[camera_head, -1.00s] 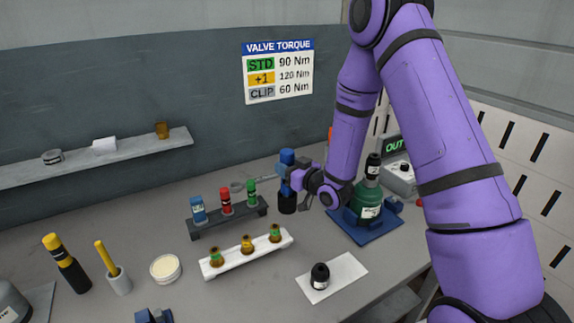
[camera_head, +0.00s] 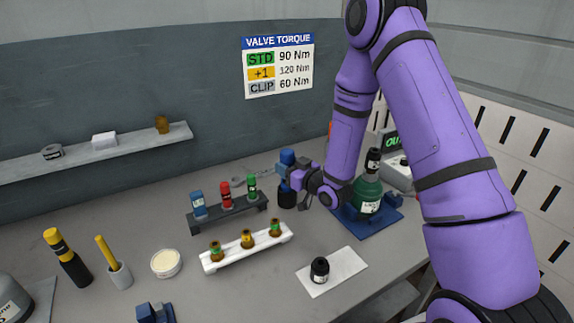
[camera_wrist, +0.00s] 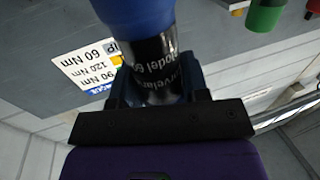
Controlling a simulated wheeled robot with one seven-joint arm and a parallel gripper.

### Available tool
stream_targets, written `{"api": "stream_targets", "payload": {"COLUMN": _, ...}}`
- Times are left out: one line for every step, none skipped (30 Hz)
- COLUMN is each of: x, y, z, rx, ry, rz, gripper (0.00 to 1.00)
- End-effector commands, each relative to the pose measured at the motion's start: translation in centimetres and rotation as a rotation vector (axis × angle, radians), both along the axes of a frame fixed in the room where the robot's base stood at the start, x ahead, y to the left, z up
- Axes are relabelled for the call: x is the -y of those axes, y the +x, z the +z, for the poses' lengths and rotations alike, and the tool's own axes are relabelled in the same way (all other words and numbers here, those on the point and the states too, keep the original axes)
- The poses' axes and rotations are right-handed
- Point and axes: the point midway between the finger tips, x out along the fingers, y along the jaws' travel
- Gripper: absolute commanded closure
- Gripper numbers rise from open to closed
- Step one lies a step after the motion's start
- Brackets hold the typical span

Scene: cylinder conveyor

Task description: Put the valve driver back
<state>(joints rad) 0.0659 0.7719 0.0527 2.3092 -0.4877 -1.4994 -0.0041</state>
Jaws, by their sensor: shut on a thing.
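My gripper (camera_head: 298,178) is shut on the valve driver, a blue and black tool (camera_head: 287,158), behind the white tray and right of the dark rack. It stands about upright, blue end up and black end (camera_head: 287,196) down. I cannot tell whether its lower end touches the bench. In the wrist view the driver's black, lettered body (camera_wrist: 155,72) is between the jaws, with a blue part (camera_wrist: 135,12) beyond. The jaws hide its middle in the head view.
A dark rack (camera_head: 236,218) holds blue, red and green tools. A white tray (camera_head: 250,252) holds several brass valves. A green cylinder (camera_head: 367,195) stands on a blue base (camera_head: 375,226). A white pad (camera_head: 345,267) bears a black cap (camera_head: 320,267). A grey box (camera_head: 399,177) is behind.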

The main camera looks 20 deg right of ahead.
Motion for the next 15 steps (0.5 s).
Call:
{"api": "stream_targets", "payload": {"x": -0.01, "y": 0.04, "z": -0.03, "rx": 0.002, "ry": 0.001, "rz": 0.0, "gripper": 1.0}}
{"api": "stream_targets", "payload": {"x": -0.01, "y": 0.04, "z": -0.09, "rx": 0.002, "ry": 0.001, "rz": 0.0, "gripper": 1.0}}
{"api": "stream_targets", "payload": {"x": -0.01, "y": 0.04, "z": -0.18, "rx": 0.002, "ry": 0.001, "rz": 0.0, "gripper": 1.0}}
{"api": "stream_targets", "payload": {"x": -0.01, "y": 0.04, "z": -0.24, "rx": 0.002, "ry": 0.001, "rz": 0.0, "gripper": 1.0}}
{"api": "stream_targets", "payload": {"x": -0.01, "y": 0.04, "z": -0.3, "rx": 0.002, "ry": 0.001, "rz": 0.0, "gripper": 1.0}}
{"api": "stream_targets", "payload": {"x": -0.01, "y": 0.04, "z": -0.38, "rx": 0.002, "ry": 0.001, "rz": 0.0, "gripper": 1.0}}
{"api": "stream_targets", "payload": {"x": -0.01, "y": 0.04, "z": -0.43, "rx": 0.003, "ry": 0.001, "rz": 0.0, "gripper": 1.0}}
{"api": "stream_targets", "payload": {"x": -0.01, "y": 0.04, "z": -0.49, "rx": 0.003, "ry": 0.001, "rz": 0.0, "gripper": 1.0}}
{"api": "stream_targets", "payload": {"x": -0.01, "y": 0.04, "z": -0.56, "rx": 0.003, "ry": 0.001, "rz": 0.0, "gripper": 1.0}}
{"api": "stream_targets", "payload": {"x": -0.01, "y": 0.05, "z": -0.61, "rx": 0.003, "ry": 0.001, "rz": 0.0, "gripper": 1.0}}
{"api": "stream_targets", "payload": {"x": -0.01, "y": 0.05, "z": -0.67, "rx": 0.003, "ry": 0.001, "rz": 0.0, "gripper": 1.0}}
{"api": "stream_targets", "payload": {"x": -0.01, "y": 0.05, "z": -0.73, "rx": 0.003, "ry": 0.001, "rz": 0.0, "gripper": 1.0}}
{"api": "stream_targets", "payload": {"x": -0.01, "y": 0.05, "z": -0.79, "rx": 0.003, "ry": 0.001, "rz": 0.0, "gripper": 1.0}}
{"api": "stream_targets", "payload": {"x": -0.01, "y": 0.05, "z": -0.84, "rx": 0.003, "ry": 0.001, "rz": 0.0, "gripper": 1.0}}
{"api": "stream_targets", "payload": {"x": 0.0, "y": 0.05, "z": -0.92, "rx": 0.003, "ry": 0.001, "rz": 0.0, "gripper": 1.0}}
